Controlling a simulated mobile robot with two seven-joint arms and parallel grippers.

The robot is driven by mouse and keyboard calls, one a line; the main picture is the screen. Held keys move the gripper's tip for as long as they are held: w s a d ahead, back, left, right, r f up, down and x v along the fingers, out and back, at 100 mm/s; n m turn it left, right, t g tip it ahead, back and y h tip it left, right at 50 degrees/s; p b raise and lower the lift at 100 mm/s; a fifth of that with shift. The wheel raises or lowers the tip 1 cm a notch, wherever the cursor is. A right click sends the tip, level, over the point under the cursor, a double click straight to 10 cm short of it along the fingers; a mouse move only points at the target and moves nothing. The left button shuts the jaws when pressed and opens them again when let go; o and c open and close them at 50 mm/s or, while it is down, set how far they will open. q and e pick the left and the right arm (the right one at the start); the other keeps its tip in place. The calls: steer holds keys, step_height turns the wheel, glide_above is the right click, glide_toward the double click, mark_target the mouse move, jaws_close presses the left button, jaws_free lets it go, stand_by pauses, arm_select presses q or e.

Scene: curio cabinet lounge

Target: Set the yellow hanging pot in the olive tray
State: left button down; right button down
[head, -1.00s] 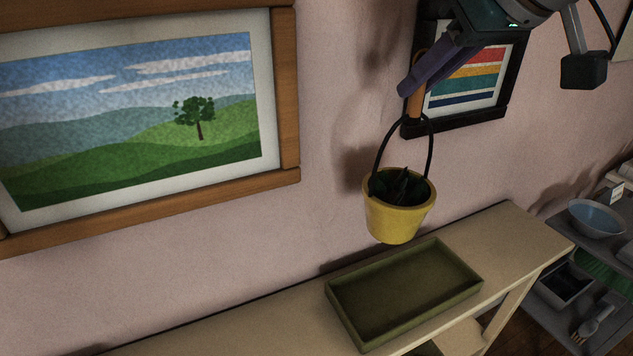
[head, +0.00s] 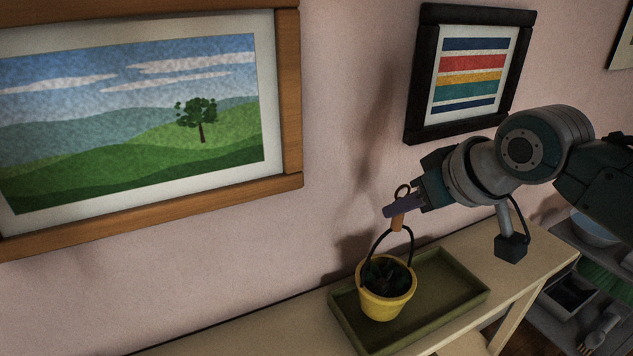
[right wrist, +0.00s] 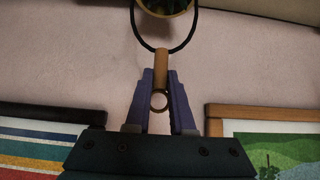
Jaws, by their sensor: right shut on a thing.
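The yellow hanging pot (head: 385,303) hangs upright, with a dark plant inside and a black wire handle. In the head view it overlaps the left part of the olive tray (head: 452,309); I cannot tell whether its base touches the tray floor. My right gripper (head: 392,211) is above the pot, shut on the brown grip of its handle. In the right wrist view the fingers (right wrist: 160,98) close around that grip, and the pot (right wrist: 164,6) is cut off at the top edge. My left gripper is not in view.
The olive tray stands on a narrow cream console table (head: 240,330) against the pink wall. A landscape picture (head: 140,110) and a striped picture (head: 468,70) hang above. A grey shelf unit with a blue bowl (head: 594,228) stands at right. The tray's right part is empty.

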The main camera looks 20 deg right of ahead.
mark_target(401, 224)
steer(key=shift+f, duration=1.55)
steer(key=c, duration=0.8)
jaws_free()
steer(key=shift+f, duration=0.1)
steer(key=shift+s+r, duration=0.15)
steer(key=shift+r, duration=0.05)
steer(key=a+p+v, duration=0.1)
steer(key=p+v, duration=0.1)
steer(key=v, duration=0.9)
steer(key=s+a+f+g, duration=0.1)
steer(key=s+a, duration=0.1)
steer(key=s, duration=0.4)
steer(key=s+a+f+g, duration=0.1)
steer(key=s+a+g, duration=0.1)
steer(key=s, duration=0.4)
steer(key=s+a+f+n+g, duration=0.1)
steer(key=s+a+f, duration=0.1)
steer(key=s+a, duration=0.2)
steer(key=shift+s+g, duration=0.4)
steer(key=shift+s, duration=1.1)
